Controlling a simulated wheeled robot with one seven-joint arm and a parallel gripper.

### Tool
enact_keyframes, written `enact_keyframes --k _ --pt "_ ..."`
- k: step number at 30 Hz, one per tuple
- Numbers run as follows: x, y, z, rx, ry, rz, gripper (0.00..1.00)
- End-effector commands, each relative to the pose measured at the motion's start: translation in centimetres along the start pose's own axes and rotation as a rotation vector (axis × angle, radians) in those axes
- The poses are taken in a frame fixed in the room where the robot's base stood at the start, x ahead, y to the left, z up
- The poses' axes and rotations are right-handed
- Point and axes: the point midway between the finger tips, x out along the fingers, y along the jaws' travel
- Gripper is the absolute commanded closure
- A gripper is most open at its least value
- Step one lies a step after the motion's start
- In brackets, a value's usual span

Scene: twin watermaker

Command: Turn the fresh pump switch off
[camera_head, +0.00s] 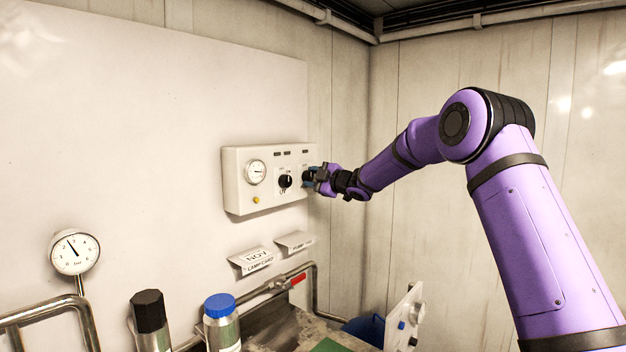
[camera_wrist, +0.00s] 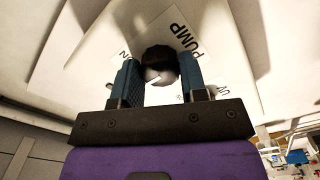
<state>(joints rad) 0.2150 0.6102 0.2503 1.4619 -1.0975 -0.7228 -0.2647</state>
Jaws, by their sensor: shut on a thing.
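A white control box (camera_head: 237,197) is mounted on the pale wall panel, with a round gauge, a black rotary knob (camera_head: 285,181) and a small yellow button. My gripper (camera_head: 309,177) is at the right end of the box, covering what is there in the head view. In the wrist view, my gripper (camera_wrist: 160,82) has its two blue-padded fingers on either side of a round black knob (camera_wrist: 160,57) and is shut on it. A white label reading PUMP (camera_wrist: 194,40) lies beside this knob. A whitish pointer mark shows on the knob; its exact setting is unclear.
Below the box are two tilted paper signs (camera_head: 255,259), a pipe with a red handle (camera_head: 298,280), a blue-capped canister (camera_head: 221,325) and a black-capped one (camera_head: 150,325). A gauge (camera_head: 74,253) stands at left. A small panel with knobs (camera_head: 404,318) stands lower right.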

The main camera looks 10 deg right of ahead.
Motion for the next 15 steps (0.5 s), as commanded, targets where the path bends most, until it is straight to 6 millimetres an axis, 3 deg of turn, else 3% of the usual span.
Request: enact_keyframes --k 11,12,15 --pt "0.0 0.0 0.0 -0.003 0.0 0.0 0.84" --pt "0.0 0.0 0.0 -0.003 0.0 0.0 0.51" --pt "0.0 0.0 0.0 -0.003 0.0 0.0 0.35"
